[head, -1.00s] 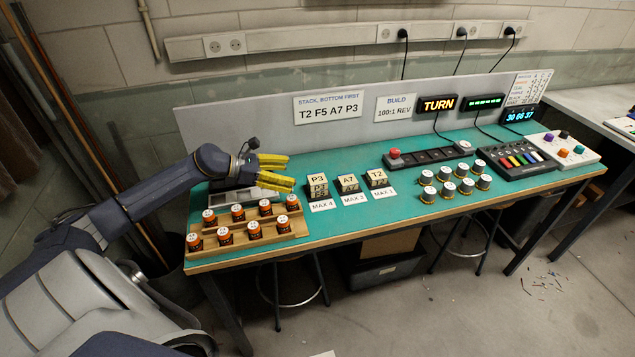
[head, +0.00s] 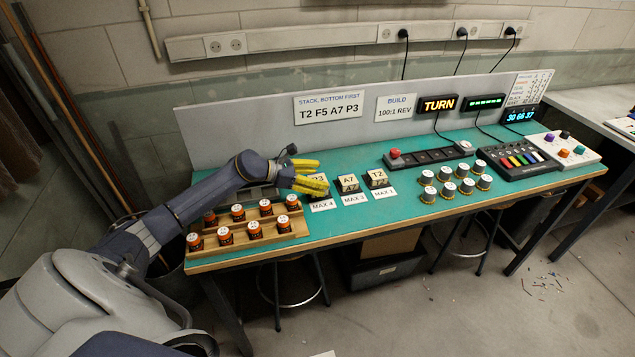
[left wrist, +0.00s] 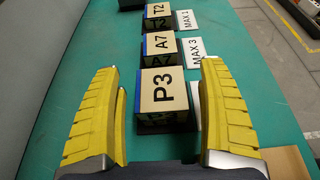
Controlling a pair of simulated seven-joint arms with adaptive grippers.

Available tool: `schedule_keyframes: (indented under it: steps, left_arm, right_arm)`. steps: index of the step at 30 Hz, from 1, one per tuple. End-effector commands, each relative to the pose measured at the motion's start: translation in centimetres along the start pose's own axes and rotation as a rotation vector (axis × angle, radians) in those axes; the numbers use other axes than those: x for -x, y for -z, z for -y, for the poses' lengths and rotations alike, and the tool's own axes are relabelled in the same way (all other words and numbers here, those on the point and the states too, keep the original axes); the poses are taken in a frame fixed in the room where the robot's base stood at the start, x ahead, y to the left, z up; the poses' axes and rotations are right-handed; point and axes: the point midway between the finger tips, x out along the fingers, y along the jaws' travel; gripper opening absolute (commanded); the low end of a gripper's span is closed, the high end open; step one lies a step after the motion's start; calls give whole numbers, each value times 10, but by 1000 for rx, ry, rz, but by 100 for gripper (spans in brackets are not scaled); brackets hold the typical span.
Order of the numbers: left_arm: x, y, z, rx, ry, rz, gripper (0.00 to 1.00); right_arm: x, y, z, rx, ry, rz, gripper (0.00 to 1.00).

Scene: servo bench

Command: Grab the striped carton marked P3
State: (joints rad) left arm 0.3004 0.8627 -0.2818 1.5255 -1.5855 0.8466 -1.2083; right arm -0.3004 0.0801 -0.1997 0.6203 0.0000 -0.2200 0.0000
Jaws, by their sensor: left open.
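The P3 carton (left wrist: 167,93) sits on the green bench, the nearest of a row of cartons in the left wrist view, with a blue edge and black marking on its pale top. In the head view its top (head: 319,178) shows partly behind my fingers. My left gripper (left wrist: 160,105) is open, its yellow fingers on either side of the P3 carton with gaps at both sides. It also shows in the head view (head: 311,177). I cannot tell whether it touches the carton. My right gripper is in neither view.
The A7 carton (head: 348,183) and T2 carton (head: 377,177) stand to the right of P3, with MAX labels in front. A wooden rack (head: 291,236) with orange cans lies at the front left.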

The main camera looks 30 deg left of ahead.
Motion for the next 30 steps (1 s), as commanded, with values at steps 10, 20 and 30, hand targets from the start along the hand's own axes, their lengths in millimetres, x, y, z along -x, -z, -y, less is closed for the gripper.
schedule_keyframes:
  steps: [10,20,30]
  left_arm:
    - [-19,1,0,0,0,-2,76]
    - [-18,1,0,0,0,-2,57]
    - [-18,1,0,0,0,-2,18]
  right_arm:
    - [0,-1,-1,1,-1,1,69]
    - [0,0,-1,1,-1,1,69]
    - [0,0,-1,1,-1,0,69]
